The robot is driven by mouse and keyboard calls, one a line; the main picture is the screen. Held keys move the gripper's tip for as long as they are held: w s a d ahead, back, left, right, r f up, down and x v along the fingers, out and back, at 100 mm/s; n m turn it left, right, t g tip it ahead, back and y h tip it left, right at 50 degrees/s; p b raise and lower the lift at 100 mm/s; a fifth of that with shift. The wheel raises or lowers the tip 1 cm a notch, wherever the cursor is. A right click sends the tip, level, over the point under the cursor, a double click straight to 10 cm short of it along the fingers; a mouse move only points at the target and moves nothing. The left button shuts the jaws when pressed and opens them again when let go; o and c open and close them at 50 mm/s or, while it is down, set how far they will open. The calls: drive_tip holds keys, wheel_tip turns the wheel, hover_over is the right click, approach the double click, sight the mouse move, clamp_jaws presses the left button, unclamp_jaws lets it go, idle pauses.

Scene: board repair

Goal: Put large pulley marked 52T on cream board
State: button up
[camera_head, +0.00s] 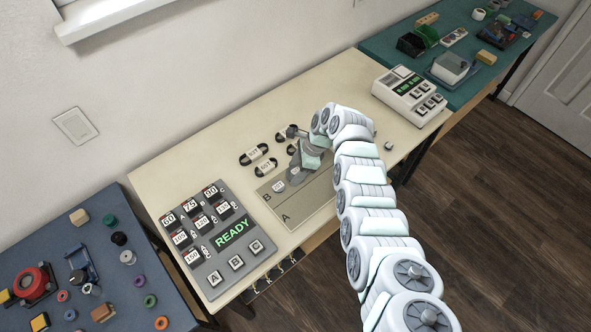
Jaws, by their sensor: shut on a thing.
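My gripper (288,179) is over the upper left part of the board, near the letter B. It is shut on a pale round part with a small label, which looks like the large pulley (278,187). The label is too small to read for sure. I cannot tell whether the pulley touches the board. My wrist and arm hide the board's right part.
Dark labelled belts (253,156) lie behind the board. A grey control panel (214,239) reading READY stands to the left. A cream keypad device (409,95) is at the back right. A small round part (388,146) lies right of my arm. Blue (130,285) and green side tables hold clutter.

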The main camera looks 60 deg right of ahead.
drive_tip(key=shift+f, duration=0.2)
drive_tip(key=o, duration=1.4)
drive_tip(key=shift+v, duration=5.35)
